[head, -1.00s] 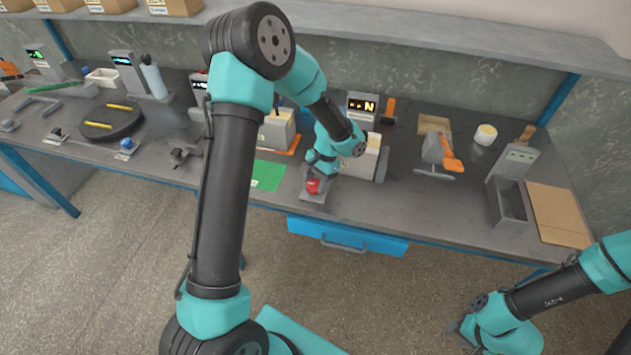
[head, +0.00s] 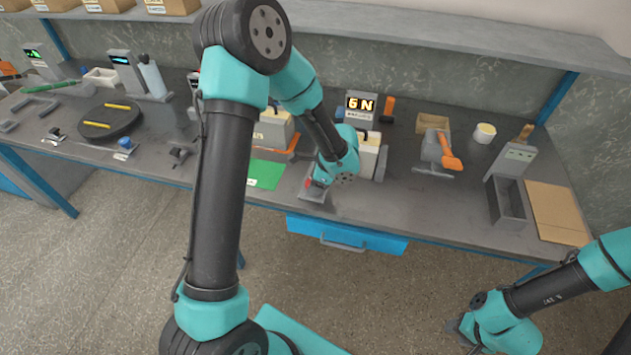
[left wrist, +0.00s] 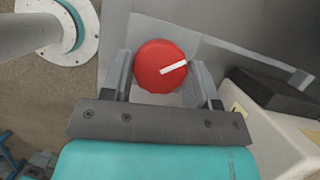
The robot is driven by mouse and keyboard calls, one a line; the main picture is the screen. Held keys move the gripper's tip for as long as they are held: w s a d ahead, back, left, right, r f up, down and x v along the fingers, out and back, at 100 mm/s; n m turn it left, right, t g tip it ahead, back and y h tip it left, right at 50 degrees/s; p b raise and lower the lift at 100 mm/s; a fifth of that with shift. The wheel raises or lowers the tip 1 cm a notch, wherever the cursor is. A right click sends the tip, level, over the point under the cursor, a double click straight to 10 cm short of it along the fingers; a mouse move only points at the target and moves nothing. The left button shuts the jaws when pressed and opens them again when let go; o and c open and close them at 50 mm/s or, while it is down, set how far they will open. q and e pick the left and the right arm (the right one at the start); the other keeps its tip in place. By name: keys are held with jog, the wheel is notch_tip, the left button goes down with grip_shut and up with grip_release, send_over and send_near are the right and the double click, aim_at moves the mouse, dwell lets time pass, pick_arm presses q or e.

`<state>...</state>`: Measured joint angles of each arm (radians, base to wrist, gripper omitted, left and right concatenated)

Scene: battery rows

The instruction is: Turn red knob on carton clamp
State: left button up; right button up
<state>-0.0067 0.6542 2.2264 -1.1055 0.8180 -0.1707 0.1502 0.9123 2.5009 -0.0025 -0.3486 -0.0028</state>
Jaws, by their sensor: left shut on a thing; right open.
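The red knob (left wrist: 158,66) with a white pointer mark sits between the two fingers of my left gripper (left wrist: 163,78) in the left wrist view. The mark points right and slightly up. The fingers are shut on the knob from both sides. In the head view the knob (head: 309,183) is a small red patch at the table's front edge, mostly hidden by my left gripper (head: 315,184). My right gripper (head: 461,330) is open and empty, low over the floor at the right.
A green mat (head: 265,174) lies left of the knob. An orange-handled tool (head: 448,152), a grey bin (head: 508,204) and a cardboard sheet (head: 557,213) are to the right. A blue drawer (head: 345,236) hangs below the table edge.

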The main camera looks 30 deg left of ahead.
pick_arm(q)
jog(key=m+t, duration=0.1)
jog(key=m, duration=0.1)
jog(key=m+t, duration=0.1)
jog(key=m, duration=0.4)
jog(key=shift+s+t, duration=0.25)
jog(key=shift+t, duration=0.15)
jog(key=m, duration=0.2)
jog(key=m+t, duration=0.1)
jog(key=m, duration=0.2)
jog(key=shift+s+a+t+h, duration=0.1)
jog(key=shift+t+h, duration=0.2)
jog(key=m+t+h, duration=0.1)
jog(key=m, duration=0.2)
jog(key=shift+a+m, duration=0.1)
jog(key=shift+m, duration=0.2)
jog(key=m+h, duration=0.1)
jog(key=m, duration=0.2)
jog(key=m+h, duration=0.1)
jog(key=m, duration=0.2)
jog(key=shift+a+t+h, duration=0.15)
jog(key=shift+t+h, duration=0.15)
jog(key=shift+t, duration=0.1)
jog(key=shift+m+h, duration=0.8)
jog(key=shift+m, duration=1.5)
jog(key=shift+r, duration=0.1)
jog(key=o, duration=0.9)
